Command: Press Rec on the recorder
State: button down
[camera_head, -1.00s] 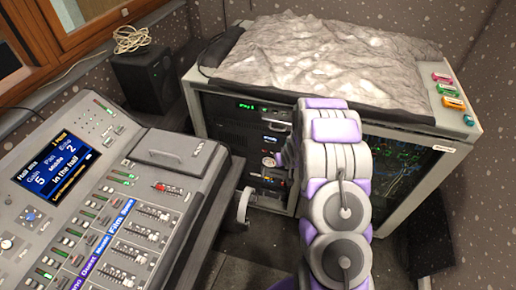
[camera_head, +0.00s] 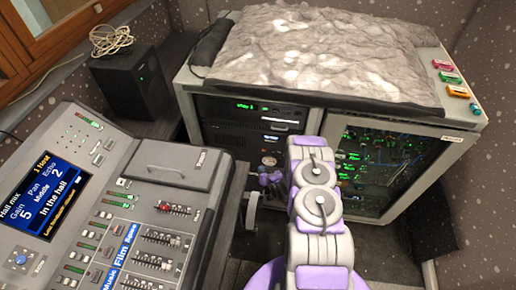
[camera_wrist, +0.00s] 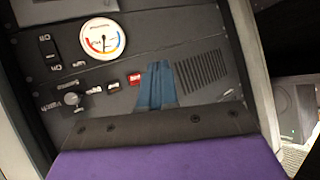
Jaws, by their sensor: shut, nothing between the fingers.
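In the wrist view a dark rack panel shows upside down. It carries a small red button (camera_wrist: 134,79) with lettering too small to read, so I cannot tell whether it says Rec. My gripper (camera_wrist: 157,72) is shut and empty, with its blue fingers pointing at the panel just right of the red button. I cannot tell whether the fingertips touch the panel. In the head view my gripper (camera_head: 272,180) is low at the front of the equipment rack (camera_head: 210,150), partly hidden by my arm.
The mixing desk (camera_head: 170,178) stands left of my arm. A grey rumpled cover (camera_head: 320,60) lies on the rack.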

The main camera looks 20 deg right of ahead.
aim_at(264, 150)
jog(key=shift+a+f, duration=0.1)
jog(key=shift+f, duration=0.45)
jog(key=shift+w, duration=0.1)
jog(key=shift+w+d+b, duration=0.45)
jog(key=shift+w+d, duration=0.35)
jog(key=shift+w, duration=0.4)
jog(key=shift+w+d+b, duration=0.4)
jog(key=shift+w+d, duration=0.4)
jog(key=shift+w, duration=0.4)
jog(key=shift+w+d+b, duration=0.45)
jog(key=shift+w+d, duration=0.35)
jog(key=shift+w, duration=0.4)
jog(key=shift+w+d, duration=0.1)
jog(key=shift+w, duration=0.05)
jog(key=shift+w+d+r, duration=0.1)
jog(key=shift+w, duration=0.05)
